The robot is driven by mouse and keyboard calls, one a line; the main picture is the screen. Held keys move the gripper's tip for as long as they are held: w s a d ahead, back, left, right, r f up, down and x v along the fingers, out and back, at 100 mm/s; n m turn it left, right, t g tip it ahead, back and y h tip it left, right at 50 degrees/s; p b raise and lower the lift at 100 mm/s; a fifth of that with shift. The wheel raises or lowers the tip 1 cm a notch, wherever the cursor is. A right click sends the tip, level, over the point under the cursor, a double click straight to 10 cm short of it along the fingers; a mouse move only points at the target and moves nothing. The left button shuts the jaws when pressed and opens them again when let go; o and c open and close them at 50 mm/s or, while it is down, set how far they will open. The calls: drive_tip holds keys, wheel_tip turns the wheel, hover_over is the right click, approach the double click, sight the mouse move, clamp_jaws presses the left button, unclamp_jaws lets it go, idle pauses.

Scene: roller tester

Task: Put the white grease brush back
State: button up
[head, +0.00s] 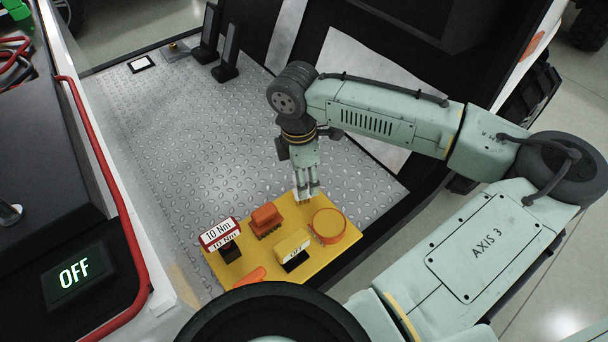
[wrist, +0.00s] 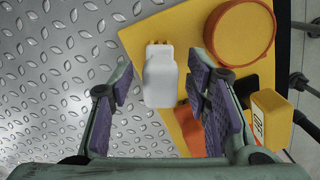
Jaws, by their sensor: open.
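A white piece with a small orange-yellow toothed end, likely the white grease brush (wrist: 161,82), shows in the wrist view over the edge of the yellow board (wrist: 136,38). It is ahead of and between the spread fingers of my gripper (wrist: 165,105), with gaps on both sides. I cannot tell whether it touches the board. In the head view my gripper (head: 308,192) points down at the far edge of the yellow board (head: 349,219). There I cannot make out the brush apart from the fingers.
The board carries an orange brush-like piece (head: 265,217), a yellow block (head: 293,243), a round orange tin (head: 329,224) and a "10 Nm" sign (head: 219,233). Bare metal tread plate (head: 190,130) spreads behind and left. A red rail (head: 112,205) and "OFF" display (head: 76,273) stand at left.

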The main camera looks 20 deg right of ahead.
wheel_tip(320, 180, up, 12)
drive_tip(key=p, duration=0.2)
drive_tip(key=shift+a+r, duration=0.15)
drive_tip(key=shift+a, duration=0.2)
drive_tip(key=shift+w+a, duration=0.1)
